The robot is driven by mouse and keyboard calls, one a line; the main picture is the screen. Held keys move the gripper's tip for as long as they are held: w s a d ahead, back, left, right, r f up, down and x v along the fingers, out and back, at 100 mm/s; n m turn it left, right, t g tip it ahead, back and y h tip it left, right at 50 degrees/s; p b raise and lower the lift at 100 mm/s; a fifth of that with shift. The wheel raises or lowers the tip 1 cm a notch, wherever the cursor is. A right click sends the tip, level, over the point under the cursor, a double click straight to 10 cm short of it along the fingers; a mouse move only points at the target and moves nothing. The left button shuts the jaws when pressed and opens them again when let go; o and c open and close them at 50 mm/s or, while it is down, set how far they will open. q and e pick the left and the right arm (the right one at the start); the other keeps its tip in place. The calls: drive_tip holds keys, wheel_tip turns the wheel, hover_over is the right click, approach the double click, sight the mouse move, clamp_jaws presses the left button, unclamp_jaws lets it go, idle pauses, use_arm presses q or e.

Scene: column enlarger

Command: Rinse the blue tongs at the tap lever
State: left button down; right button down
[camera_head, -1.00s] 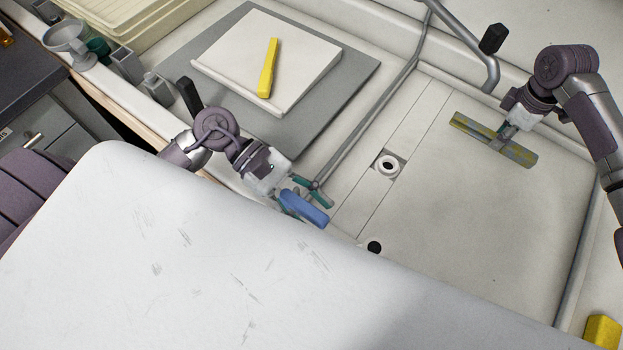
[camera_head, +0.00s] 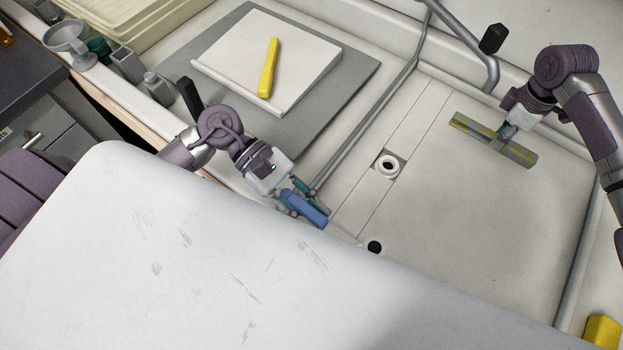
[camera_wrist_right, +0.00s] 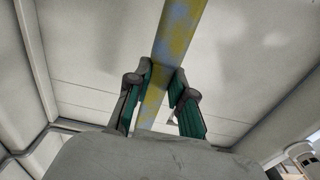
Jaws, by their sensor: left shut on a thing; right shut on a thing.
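The blue tongs (camera_head: 306,208) are in my left gripper (camera_head: 303,202), whose teal fingers are shut on them over the left side of the pale sink. The pale panel in front hides what lies below them. A black lever (camera_head: 494,39), which looks like the tap lever, tops a bent grey pipe (camera_head: 465,40) at the back of the sink, far from the tongs. My right gripper (camera_head: 505,133) is shut on a worn grey-and-yellow bar (camera_head: 519,154). The bar (camera_wrist_right: 182,32) also runs between the teal fingers of this gripper (camera_wrist_right: 160,85) in the right wrist view.
A large pale panel (camera_head: 150,250) fills the lower left. A white board (camera_head: 230,48) with a yellow tool (camera_head: 268,68) lies on a grey mat (camera_head: 350,82). A yellow object (camera_head: 602,332) is at lower right. The sink floor (camera_head: 480,230) is mostly clear.

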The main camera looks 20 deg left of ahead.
use_arm(q)
drive_tip(key=shift+s+a+m+g+y, duration=0.15)
drive_tip(key=shift+s+m+g+y, duration=0.15)
drive_tip(key=shift+m+g, duration=0.45)
drive_tip(key=shift+s+a+m+g+y, duration=0.1)
drive_tip(key=shift+s+m+g+y, duration=0.2)
drive_tip(key=shift+m+g, duration=0.4)
drive_tip(key=c, duration=1)
unclamp_jaws()
drive_tip(key=shift+o, duration=0.2)
drive_tip(key=shift+w, duration=0.1)
drive_tip(key=v, duration=1.2)
drive_tip(key=shift+f, duration=0.1)
